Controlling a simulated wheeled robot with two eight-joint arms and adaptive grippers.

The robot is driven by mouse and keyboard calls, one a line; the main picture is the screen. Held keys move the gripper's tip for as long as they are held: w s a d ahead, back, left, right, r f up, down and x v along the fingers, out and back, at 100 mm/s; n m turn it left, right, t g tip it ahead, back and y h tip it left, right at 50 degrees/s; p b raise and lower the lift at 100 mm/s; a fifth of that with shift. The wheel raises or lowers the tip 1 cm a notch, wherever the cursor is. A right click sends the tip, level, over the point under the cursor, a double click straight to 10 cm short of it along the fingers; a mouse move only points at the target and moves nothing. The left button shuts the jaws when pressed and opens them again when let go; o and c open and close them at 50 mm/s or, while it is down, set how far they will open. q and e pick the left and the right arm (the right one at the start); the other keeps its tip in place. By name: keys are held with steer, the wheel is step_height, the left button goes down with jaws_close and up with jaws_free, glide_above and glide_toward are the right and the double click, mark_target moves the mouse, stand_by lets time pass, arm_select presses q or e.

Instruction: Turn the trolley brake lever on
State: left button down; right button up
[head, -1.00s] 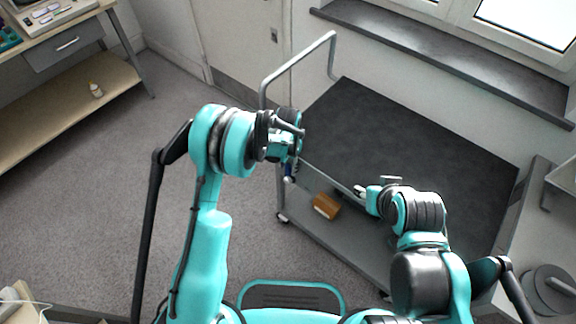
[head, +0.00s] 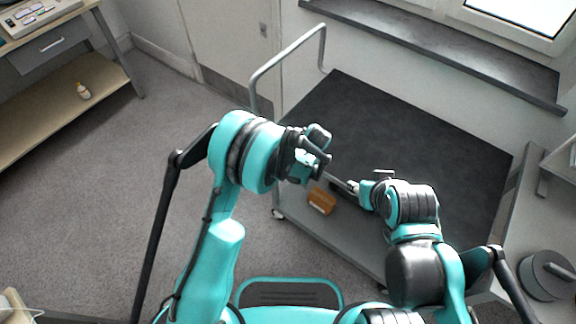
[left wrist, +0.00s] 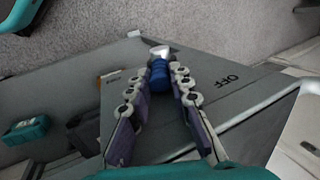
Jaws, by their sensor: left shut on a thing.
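The trolley (head: 410,125) has a dark top, a tubular handle and a grey lower shelf. In the left wrist view, the brake lever's blue grip (left wrist: 159,76) with a pale end stands between the fingers of my left gripper (left wrist: 160,82), which is shut on it. The word OFF (left wrist: 228,80) is on the grey panel right of the lever. In the head view my left gripper (head: 316,157) is at the trolley's near left edge and the lever is hidden. My right gripper (head: 354,187) is over the trolley's near edge; its jaw opening is unclear.
A brown box (head: 321,201) sits on the trolley's lower shelf. The trolley's handle (head: 284,62) rises at its left end. A bench (head: 60,105) with a bottle (head: 83,90) is at far left. A grey pot (head: 548,276) stands at right. The floor at left is clear.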

arm_select(q)
steer(key=c, duration=1.4)
jaws_free()
steer(key=shift+o, duration=0.2)
steer(key=v, duration=1.2)
steer(key=shift+w+a, duration=0.1)
steer(key=shift+a, duration=0.05)
